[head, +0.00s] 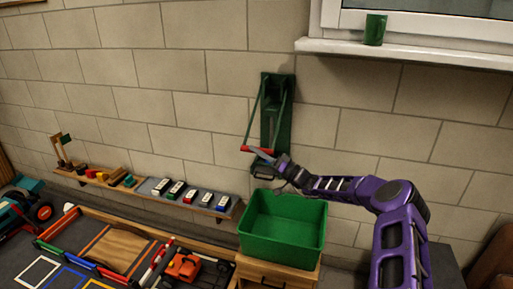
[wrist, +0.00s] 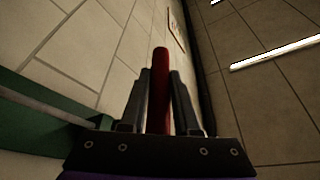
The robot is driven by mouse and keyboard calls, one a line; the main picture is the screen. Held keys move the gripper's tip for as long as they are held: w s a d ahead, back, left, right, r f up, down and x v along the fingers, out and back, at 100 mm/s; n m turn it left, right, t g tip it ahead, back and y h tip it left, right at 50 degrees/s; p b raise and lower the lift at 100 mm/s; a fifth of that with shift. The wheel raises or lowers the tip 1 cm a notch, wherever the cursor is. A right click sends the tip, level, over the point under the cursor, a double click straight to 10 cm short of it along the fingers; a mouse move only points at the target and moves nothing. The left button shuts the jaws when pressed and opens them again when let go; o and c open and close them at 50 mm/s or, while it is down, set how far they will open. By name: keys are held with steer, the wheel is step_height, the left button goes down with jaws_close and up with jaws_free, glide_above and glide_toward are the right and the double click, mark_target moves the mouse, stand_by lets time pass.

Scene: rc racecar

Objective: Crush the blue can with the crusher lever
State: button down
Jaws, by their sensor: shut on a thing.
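The green can crusher (head: 267,120) is mounted on the block wall, with two long lever arms running down to a red handle bar (head: 246,149). The handle is low, near the crusher's bottom end. My gripper (head: 262,156) is at this bar. In the wrist view the red handle (wrist: 160,95) runs between the two dark fingers (wrist: 160,75), which are closed around it. Part of the green crusher (wrist: 45,130) shows at the left of the wrist view. I cannot make out the blue can in either view; the crusher's inside is dark and too small to tell.
A green bin (head: 282,240) stands on a wooden cabinet (head: 270,272) below the crusher. A wall shelf (head: 215,207) with several toy cars is to the left. A green mug (head: 375,29) sits on the windowsill (head: 420,52). A toy-track table (head: 120,245) is at lower left.

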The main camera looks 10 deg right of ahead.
steer(key=shift+w+d+r, duration=0.1)
steer(key=shift+w+d, duration=0.1)
steer(key=shift+d, duration=0.05)
steer(key=c, duration=1.1)
jaws_free()
steer(key=o, duration=0.4)
steer(key=shift+w, duration=0.1)
steer(key=shift+o, duration=0.2)
steer(key=shift+f, duration=0.2)
steer(key=v, duration=1.7)
steer(key=shift+f, duration=0.15)
